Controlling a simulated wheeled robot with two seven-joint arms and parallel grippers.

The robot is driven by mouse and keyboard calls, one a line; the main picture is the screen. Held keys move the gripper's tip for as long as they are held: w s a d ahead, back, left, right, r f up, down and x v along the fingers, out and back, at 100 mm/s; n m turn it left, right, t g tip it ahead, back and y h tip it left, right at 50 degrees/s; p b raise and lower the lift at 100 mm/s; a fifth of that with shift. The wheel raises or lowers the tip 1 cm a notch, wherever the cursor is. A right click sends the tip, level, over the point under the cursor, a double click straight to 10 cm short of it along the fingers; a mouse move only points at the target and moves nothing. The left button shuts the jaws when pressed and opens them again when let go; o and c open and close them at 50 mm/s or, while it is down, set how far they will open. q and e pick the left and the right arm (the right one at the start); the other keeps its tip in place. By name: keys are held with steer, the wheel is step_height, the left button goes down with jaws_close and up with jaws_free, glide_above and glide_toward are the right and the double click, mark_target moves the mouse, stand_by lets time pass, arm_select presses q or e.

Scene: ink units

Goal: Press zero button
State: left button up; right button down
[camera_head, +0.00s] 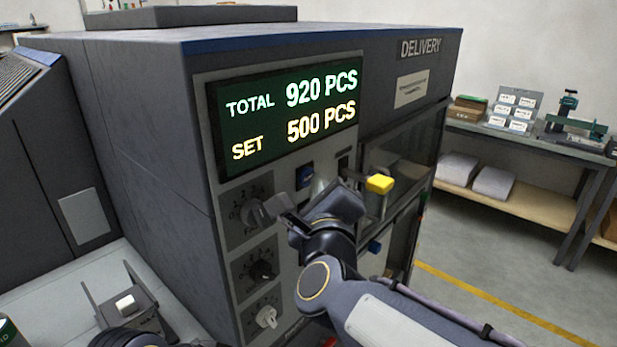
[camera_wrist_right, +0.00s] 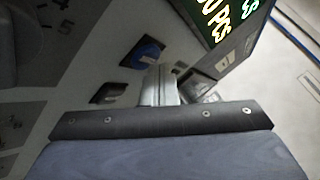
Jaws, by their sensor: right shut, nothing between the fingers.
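A blue button (camera_head: 305,176) is set in a dark frame on the front panel, under the counter display (camera_head: 287,112). It also shows in the right wrist view (camera_wrist_right: 143,52). I cannot read which button is zero. My right gripper (camera_head: 318,188) is shut and empty, its grey fingers just below and right of the blue button. In the right wrist view its fingers (camera_wrist_right: 160,82) point towards the panel beside that button. I cannot tell whether they touch the panel.
Several rotary knobs (camera_head: 262,272) are left of my right gripper. A yellow handle (camera_head: 380,184) sticks out close on its right, by the delivery window (camera_head: 405,150). A workbench (camera_head: 540,150) stands at the back right, with free floor before it.

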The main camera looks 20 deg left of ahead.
steer(key=shift+w+a, duration=0.2)
steer(key=shift+a, duration=0.25)
stand_by(0.5)
stand_by(0.3)
steer(key=shift+s+d+b, duration=0.35)
steer(key=shift+d+b, duration=0.1)
steer(key=shift+d, duration=0.4)
steer(key=shift+s+d+b, duration=0.25)
steer(key=shift+s+d, duration=0.05)
steer(key=shift+d, duration=0.5)
steer(key=shift+s+d+b, duration=0.25)
steer(key=shift+d+b, duration=0.05)
steer(key=shift+d, duration=0.45)
steer(key=shift+s+d+b, duration=0.25)
steer(key=shift+s+d, duration=0.05)
steer(key=shift+d, duration=0.5)
